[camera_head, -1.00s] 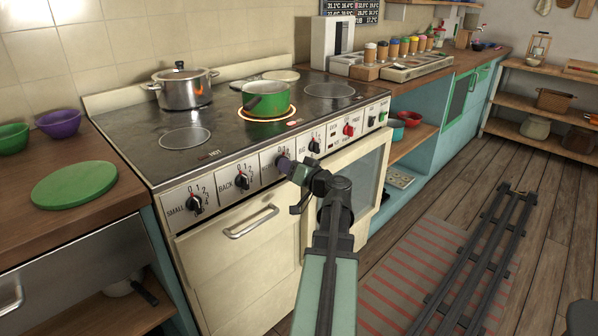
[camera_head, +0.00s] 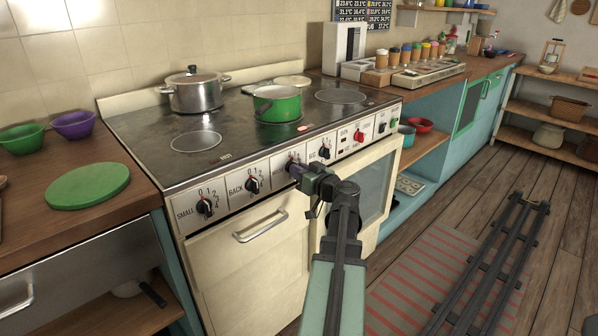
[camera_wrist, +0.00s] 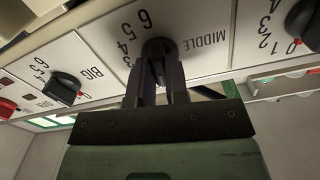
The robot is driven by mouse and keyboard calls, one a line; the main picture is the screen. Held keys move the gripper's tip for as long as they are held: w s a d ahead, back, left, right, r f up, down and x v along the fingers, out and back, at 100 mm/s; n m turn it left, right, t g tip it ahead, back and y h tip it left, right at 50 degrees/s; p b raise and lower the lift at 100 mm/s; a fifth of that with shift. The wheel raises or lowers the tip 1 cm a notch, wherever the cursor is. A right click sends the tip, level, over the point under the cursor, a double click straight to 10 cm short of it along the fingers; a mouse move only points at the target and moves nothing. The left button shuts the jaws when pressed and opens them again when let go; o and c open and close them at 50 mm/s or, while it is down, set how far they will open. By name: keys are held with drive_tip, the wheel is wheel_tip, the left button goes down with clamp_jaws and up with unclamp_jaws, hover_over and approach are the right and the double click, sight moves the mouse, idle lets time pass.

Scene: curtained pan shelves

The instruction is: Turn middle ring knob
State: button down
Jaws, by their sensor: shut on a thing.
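The middle ring knob (camera_head: 290,161) is black and sits on the stove's front panel, third from the left, between the back and big knobs. In the wrist view the black middle knob (camera_wrist: 158,46) shows upside down beside the word MIDDLE, with numbers on its dial. My gripper (camera_head: 296,170) reaches it from the front. Its two dark fingers, also in the wrist view (camera_wrist: 159,62), are shut on the knob. The fingers hide much of the knob, so its pointer cannot be read. A green pot (camera_head: 277,102) stands on the middle ring, which shows no glow.
The small knob (camera_head: 205,207), back knob (camera_head: 252,184) and big knob (camera_head: 324,151) stand close by on the panel. An oven handle (camera_head: 261,227) juts out below. A silver pot (camera_head: 194,95) stands at the back left of the hob.

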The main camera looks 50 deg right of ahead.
drive_tip(key=c, duration=1.5)
unclamp_jaws()
drive_tip(key=shift+n, duration=0.8)
drive_tip(key=o, duration=0.4)
drive_tip(key=shift+s, duration=0.1)
drive_tip(key=shift+s+a, duration=0.2)
drive_tip(key=shift+s, duration=0.7)
drive_tip(key=s+a, duration=0.1)
drive_tip(key=s, duration=0.5)
drive_tip(key=shift+a, duration=0.1)
